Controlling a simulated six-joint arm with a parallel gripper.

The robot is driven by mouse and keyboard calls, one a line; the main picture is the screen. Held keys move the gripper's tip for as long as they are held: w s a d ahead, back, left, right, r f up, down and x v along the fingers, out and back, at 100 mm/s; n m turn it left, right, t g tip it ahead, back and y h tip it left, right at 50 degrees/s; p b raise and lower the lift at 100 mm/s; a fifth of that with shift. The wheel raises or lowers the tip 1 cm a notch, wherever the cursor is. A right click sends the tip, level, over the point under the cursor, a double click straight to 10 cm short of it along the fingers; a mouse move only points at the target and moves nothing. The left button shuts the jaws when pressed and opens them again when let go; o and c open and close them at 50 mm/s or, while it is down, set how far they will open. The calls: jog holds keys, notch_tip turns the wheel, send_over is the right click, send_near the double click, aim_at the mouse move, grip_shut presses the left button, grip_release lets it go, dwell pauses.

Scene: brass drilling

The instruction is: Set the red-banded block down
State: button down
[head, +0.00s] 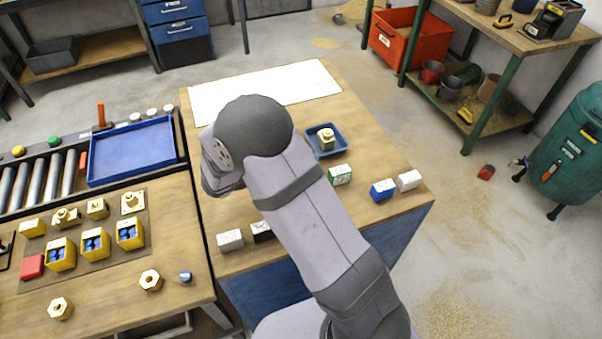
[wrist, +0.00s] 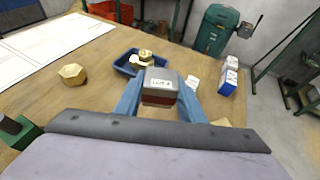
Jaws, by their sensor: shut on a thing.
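The red-banded block (wrist: 160,86) has a grey top with a printed label and a dark red band lower down. It is between the two blue fingers of my gripper (wrist: 159,100) in the wrist view. My gripper is shut on it. The frames do not show clearly whether its underside touches the wooden table (wrist: 100,58). In the head view my arm hides the gripper and the block.
A small blue tray (head: 315,152) with a brass part (head: 326,138) is just beyond the block. Green (head: 340,174), blue (head: 383,190) and white (head: 409,180) blocks stand to its right. A brass hex piece (wrist: 72,74) and white sheet (wrist: 50,45) lie left.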

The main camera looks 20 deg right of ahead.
jog(key=shift+f+p, duration=0.3)
jog(key=shift+f, duration=1.45)
jog(key=shift+f, duration=0.1)
jog(key=shift+f+p, duration=0.5)
jog(key=shift+f, duration=1.5)
jog(key=shift+f, duration=0.2)
jog(key=c, duration=1.2)
grip_release()
jog(key=shift+o, duration=0.2)
